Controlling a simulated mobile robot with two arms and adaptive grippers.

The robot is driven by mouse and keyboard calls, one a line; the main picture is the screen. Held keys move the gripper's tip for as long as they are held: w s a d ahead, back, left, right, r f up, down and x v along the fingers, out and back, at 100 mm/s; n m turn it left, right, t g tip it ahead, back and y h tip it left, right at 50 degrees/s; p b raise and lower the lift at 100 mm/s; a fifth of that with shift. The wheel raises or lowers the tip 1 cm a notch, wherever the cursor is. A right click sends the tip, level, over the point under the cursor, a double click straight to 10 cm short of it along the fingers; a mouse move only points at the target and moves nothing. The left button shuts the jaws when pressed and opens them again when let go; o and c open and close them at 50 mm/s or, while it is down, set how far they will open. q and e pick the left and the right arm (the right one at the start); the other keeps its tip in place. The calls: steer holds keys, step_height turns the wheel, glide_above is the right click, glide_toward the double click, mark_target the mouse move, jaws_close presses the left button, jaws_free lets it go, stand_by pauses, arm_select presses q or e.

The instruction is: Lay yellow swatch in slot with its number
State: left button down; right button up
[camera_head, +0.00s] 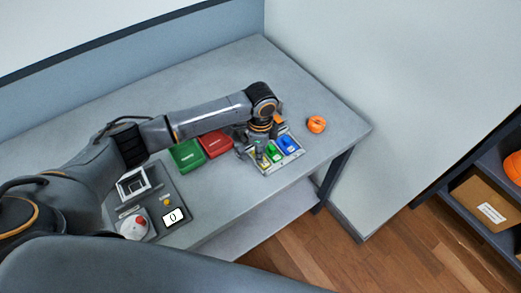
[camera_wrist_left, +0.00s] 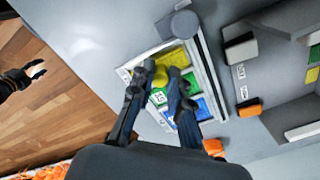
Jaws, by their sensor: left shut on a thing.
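My left gripper (camera_wrist_left: 160,82) is shut on a small yellow piece, the yellow swatch (camera_wrist_left: 161,75), seen between the fingertips in the left wrist view. It is over a light-framed tray (camera_wrist_left: 208,75) with yellow (camera_wrist_left: 177,57), green (camera_wrist_left: 190,82) and blue (camera_wrist_left: 202,109) areas. In the head view my left gripper (camera_head: 259,145) is at the tray's left side, by the green (camera_head: 274,152) and blue (camera_head: 289,144) areas. Whether the swatch touches the tray cannot be told. A dark gripper, apparently my right (camera_wrist_left: 36,70), shows over the floor.
Red (camera_head: 216,143) and green (camera_head: 187,154) boxes stand left of the tray. An orange round object (camera_head: 316,124) lies to its right. The table's back is clear.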

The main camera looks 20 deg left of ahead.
arm_select(q)
steer(key=shift+f+p, duration=0.15)
steer(key=shift+p, duration=0.15)
stand_by(0.7)
steer(key=c, duration=0.8)
jaws_free()
step_height(320, 180, up, 6)
steer(key=p, duration=0.7)
steer(key=shift+c, duration=0.5)
